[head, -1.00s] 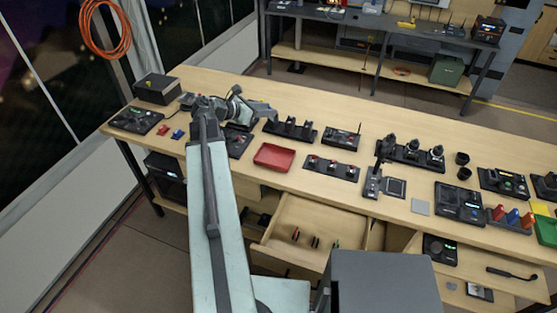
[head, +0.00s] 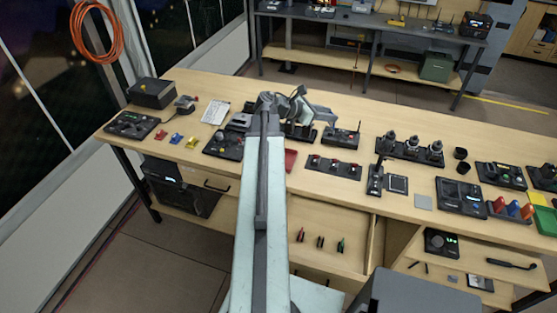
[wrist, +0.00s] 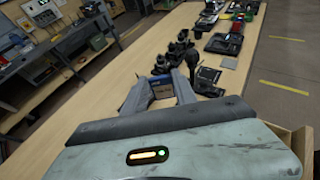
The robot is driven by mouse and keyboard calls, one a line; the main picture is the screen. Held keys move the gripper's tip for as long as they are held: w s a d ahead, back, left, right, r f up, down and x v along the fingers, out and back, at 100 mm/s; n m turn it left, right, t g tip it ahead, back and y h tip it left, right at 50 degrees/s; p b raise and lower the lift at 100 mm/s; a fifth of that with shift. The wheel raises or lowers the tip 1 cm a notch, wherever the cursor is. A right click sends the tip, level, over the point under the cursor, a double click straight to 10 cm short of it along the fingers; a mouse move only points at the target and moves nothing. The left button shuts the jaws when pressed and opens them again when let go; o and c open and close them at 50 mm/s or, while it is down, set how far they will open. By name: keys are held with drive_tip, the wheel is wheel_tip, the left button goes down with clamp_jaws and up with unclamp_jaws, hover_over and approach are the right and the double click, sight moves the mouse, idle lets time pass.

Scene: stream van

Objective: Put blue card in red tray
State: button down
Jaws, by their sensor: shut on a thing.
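My gripper (wrist: 160,92) is shut on the blue card (wrist: 163,90), which shows as a small blue piece between the fingers in the wrist view. In the head view my gripper (head: 318,112) is above the back part of the bench, and the card cannot be made out there. The red tray (head: 291,160) lies on the bench, mostly hidden behind my arm, with only its right part showing. The gripper is beyond the tray and a little to its right in the picture. The tray cannot be made out in the wrist view.
A black board with small red-marked parts (head: 333,167) lies right of the tray. A rack with several dark knobs (head: 410,148) and a dark upright stand (head: 376,178) are further right. A black device (head: 222,145) is at left. An open drawer (head: 335,222) sits below the bench front.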

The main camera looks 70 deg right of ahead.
drive_tip(key=w+a+f+n+t+b, duration=0.1)
drive_tip(key=w+a+f+b, duration=1.6)
drive_tip(key=w+f, duration=0.15)
drive_tip(key=s+d+b, duration=0.1)
drive_tip(key=s+d, duration=0.1)
drive_tip(key=d, duration=1.1)
drive_tip(key=shift+s+d+f+h+b, duration=0.25)
drive_tip(key=shift+d+h+b, duration=0.05)
drive_tip(key=shift+d+h, duration=0.1)
drive_tip(key=f+b, duration=0.2)
drive_tip(key=d+f+b, duration=0.1)
drive_tip(key=f+b, duration=0.1)
drive_tip(key=shift+s, duration=0.1)
drive_tip(key=c, duration=1)
unclamp_jaws()
drive_tip(key=shift+r, duration=0.15)
